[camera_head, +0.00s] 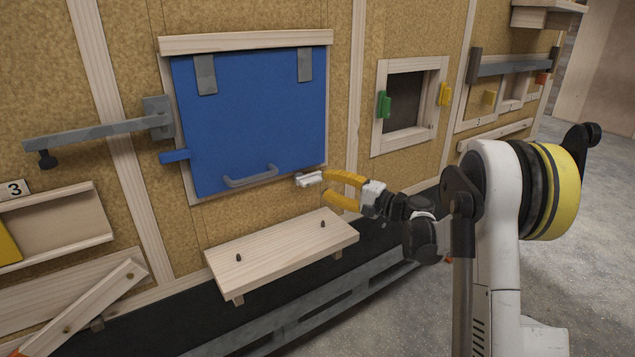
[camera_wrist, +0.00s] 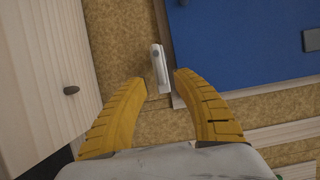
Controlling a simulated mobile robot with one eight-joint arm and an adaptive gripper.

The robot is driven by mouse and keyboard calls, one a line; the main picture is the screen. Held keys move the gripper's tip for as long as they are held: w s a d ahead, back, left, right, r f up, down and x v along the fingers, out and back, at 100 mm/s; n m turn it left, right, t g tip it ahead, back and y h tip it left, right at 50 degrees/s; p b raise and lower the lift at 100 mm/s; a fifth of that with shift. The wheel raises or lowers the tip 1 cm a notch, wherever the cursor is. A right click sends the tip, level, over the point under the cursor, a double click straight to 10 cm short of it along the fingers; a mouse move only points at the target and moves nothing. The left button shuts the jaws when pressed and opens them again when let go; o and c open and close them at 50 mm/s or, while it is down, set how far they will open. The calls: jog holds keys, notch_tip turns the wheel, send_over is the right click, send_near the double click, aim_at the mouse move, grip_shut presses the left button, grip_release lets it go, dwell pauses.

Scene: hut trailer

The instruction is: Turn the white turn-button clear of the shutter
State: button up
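The white turn-button (camera_head: 310,179) is a small bar just below the lower right corner of the blue shutter (camera_head: 250,115). It lies roughly along the shutter's lower edge; in the wrist view the turn-button (camera_wrist: 159,66) shows beside the edge of the shutter (camera_wrist: 235,45), with little or no overlap. My gripper (camera_head: 329,187) comes from the right, its yellow fingers open. In the wrist view the fingertips of my gripper (camera_wrist: 160,79) are on either side of the turn-button's near end. I cannot tell whether they touch it. The shutter hangs closed from two grey hinges.
A wooden shelf (camera_head: 283,252) with two dark pegs juts out below the shutter; it fills the left of the wrist view (camera_wrist: 40,75). A grey bar (camera_head: 100,131) is at the left, a small framed opening (camera_head: 405,98) with green and yellow blocks at the right.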

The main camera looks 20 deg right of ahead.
jog(key=v, duration=0.7)
jog(key=shift+s+d, duration=0.2)
jog(key=shift+s, duration=0.1)
jog(key=s+a+n+g+h, duration=0.4)
jog(key=s+a+g+h, duration=0.1)
jog(key=s+a, duration=0.9)
jog(key=s+d+f+n+h, duration=0.1)
jog(key=s+n+h, duration=0.2)
jog(key=s, duration=0.7)
jog(key=s+d+f+n+g+h, duration=0.1)
jog(key=s+d+f+n+h, duration=0.1)
jog(key=s, duration=0.7)
jog(key=shift+s+f+n+h, duration=0.4)
jog(key=shift+n+h, duration=0.1)
jog(key=shift+h, duration=0.4)
jog(key=shift+o, duration=0.2)
jog(key=shift+r, duration=0.1)
